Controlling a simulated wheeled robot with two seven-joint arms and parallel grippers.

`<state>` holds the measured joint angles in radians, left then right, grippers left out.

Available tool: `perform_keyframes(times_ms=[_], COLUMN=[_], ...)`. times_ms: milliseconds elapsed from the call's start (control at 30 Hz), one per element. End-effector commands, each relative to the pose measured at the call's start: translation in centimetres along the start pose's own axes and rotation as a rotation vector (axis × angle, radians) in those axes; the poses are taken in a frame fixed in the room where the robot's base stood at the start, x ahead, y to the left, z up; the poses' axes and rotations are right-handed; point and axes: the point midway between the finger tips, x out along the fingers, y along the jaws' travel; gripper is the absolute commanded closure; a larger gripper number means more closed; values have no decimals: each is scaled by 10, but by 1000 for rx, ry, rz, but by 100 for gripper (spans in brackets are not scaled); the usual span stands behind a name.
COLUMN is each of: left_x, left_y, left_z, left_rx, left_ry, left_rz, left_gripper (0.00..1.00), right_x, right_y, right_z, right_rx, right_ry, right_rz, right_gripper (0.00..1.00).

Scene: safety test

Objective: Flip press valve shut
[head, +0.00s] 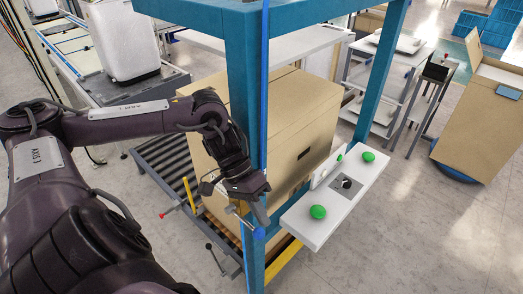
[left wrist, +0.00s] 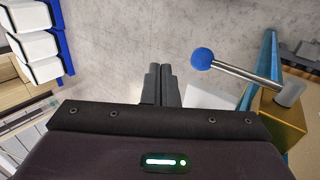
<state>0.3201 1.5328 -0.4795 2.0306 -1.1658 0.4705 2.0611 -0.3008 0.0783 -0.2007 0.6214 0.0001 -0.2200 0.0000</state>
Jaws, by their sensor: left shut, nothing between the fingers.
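The press valve shows best in the left wrist view: a brass-coloured body (left wrist: 275,122) with a steel lever (left wrist: 245,74) ending in a blue ball knob (left wrist: 202,58). The lever points left from the body. In the head view the blue knob (head: 258,233) is beside the blue press post, just below my left gripper (head: 261,215). The valve body is hard to make out there. In the left wrist view my left gripper (left wrist: 159,72) is shut and empty, with the knob to the right of its fingertips and apart from them. My right gripper is not in view.
The blue post (head: 247,100) stands close to my left gripper. A white panel (head: 330,205) with green buttons juts out at right. A large carton (head: 290,125) stands behind the post. A red-knobbed lever (head: 165,213) and a dark-knobbed lever (head: 210,247) are at left.

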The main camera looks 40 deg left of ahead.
Motion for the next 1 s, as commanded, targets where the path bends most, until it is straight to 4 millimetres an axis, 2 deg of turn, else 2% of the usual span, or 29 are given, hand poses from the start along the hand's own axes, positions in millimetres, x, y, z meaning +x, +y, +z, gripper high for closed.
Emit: perform_keyframes(times_ms=[33, 200, 433, 633, 1000], left_x=[-5, -33, -64, -73, -73], left_y=[3, 24, 49, 55, 54], left_z=[-2, -1, -1, 0, 0], left_rx=[11, 10, 8, 5, 5], left_ry=[8, 9, 7, 4, 4], left_rz=[-4, -4, 1, -1, -1], left_gripper=[100, 100, 100, 100, 100], right_x=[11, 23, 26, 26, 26], right_y=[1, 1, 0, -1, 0], right_z=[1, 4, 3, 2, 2], right_rx=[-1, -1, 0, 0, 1], right_ry=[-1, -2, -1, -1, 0], right_rz=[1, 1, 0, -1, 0], right_gripper=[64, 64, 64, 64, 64])
